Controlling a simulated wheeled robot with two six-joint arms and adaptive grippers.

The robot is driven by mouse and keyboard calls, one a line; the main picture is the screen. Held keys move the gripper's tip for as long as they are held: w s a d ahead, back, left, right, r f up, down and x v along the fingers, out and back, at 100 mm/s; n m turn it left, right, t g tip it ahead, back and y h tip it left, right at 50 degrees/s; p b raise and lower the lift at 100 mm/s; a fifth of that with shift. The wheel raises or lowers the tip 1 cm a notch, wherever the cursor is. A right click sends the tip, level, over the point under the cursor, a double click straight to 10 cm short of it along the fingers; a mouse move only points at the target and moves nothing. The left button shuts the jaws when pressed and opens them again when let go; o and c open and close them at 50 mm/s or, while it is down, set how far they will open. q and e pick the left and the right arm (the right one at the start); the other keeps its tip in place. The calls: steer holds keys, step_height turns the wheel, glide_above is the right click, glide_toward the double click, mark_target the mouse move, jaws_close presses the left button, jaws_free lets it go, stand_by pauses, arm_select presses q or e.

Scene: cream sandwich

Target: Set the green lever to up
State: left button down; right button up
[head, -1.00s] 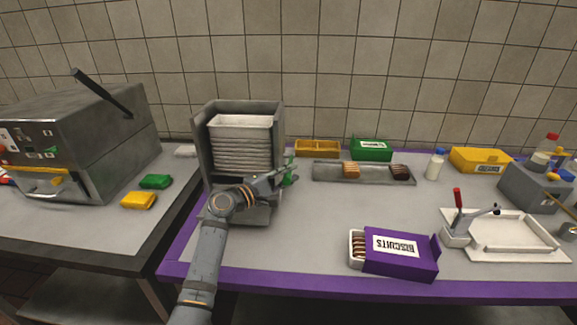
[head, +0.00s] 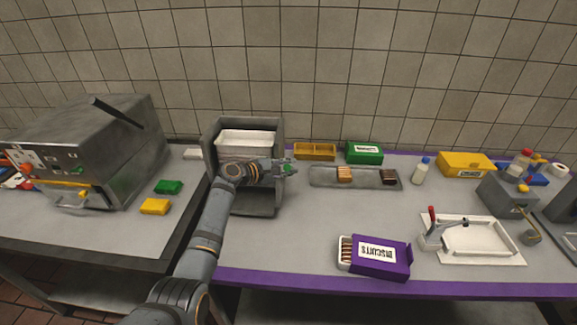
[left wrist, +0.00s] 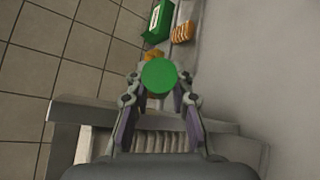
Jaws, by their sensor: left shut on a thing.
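The green lever's round knob (left wrist: 158,76) sits between the fingertips of my left gripper in the left wrist view. In the head view a small green part of the lever (head: 288,167) shows at the fingertips of my left gripper (head: 287,170), on the right side of the grey tray dispenser (head: 214,150). My left gripper is shut on the lever. The rest of the lever is hidden by the fingers. White trays (head: 247,138) are stacked in the dispenser, partly behind my arm. My right gripper is out of view.
A grey tray with biscuits (head: 362,178) lies right of the dispenser. A purple biscuit box (head: 380,258) is near the front edge. A grey machine (head: 95,150) stands at left, with yellow (head: 155,207) and green (head: 168,187) packets beside it. The middle of the table is clear.

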arm_select(q)
steer(key=shift+r, duration=0.1)
steer(key=c, duration=1.2)
jaws_free()
steer(key=shift+o, duration=0.2)
